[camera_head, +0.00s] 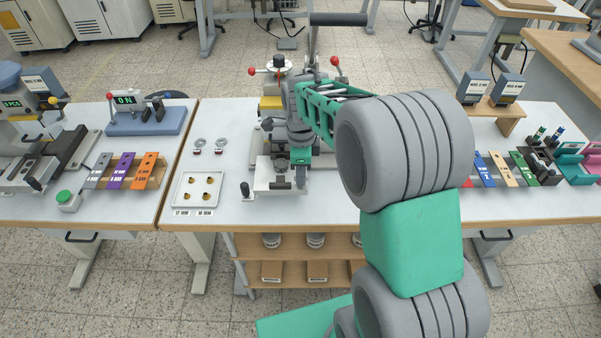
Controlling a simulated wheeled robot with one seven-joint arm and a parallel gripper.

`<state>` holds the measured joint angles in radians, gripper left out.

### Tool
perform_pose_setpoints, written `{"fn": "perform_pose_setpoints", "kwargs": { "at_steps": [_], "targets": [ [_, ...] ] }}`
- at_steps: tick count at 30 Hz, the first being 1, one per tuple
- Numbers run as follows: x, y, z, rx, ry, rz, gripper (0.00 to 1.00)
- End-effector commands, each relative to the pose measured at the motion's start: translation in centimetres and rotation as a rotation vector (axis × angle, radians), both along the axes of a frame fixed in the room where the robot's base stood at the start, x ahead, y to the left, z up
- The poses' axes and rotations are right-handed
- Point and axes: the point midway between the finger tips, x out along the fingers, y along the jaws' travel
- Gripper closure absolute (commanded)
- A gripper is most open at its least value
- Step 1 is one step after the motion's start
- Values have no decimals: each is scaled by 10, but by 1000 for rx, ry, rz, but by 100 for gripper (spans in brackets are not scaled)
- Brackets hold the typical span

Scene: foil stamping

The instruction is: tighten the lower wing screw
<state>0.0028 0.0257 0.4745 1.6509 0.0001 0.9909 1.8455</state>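The foil stamping machine (268,104) stands on the middle white table. It has red ball knobs, a long dark lever handle (338,19) on top and a pale base (262,176) at the front. My arm and wrist cover much of the machine's right side. I cannot make out the lower wing screw; it is hidden or too small to see. The fingers are too small and shaded to show whether they are open or hold anything.
Left of the machine, a white tray (178,203) holds several small brass pieces, with small metal parts behind it. A side table has a blue device (150,117) and coloured blocks (145,165). Coloured blocks and displays stand at the right.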

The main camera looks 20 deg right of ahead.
Motion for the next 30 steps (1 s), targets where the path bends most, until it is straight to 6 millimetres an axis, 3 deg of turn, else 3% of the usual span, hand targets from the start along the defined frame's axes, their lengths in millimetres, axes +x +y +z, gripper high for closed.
{"fn": "perform_pose_setpoints", "kwargs": {
  "at_steps": [3,12,24,30],
  "targets": [
    [2,0,2,1,-5,1,78],
    [1,0,5,0,-4,1,77],
    [2,0,73,1,-5,1,77],
    [1,0,80,0,-2,1,77]
  ]
}}
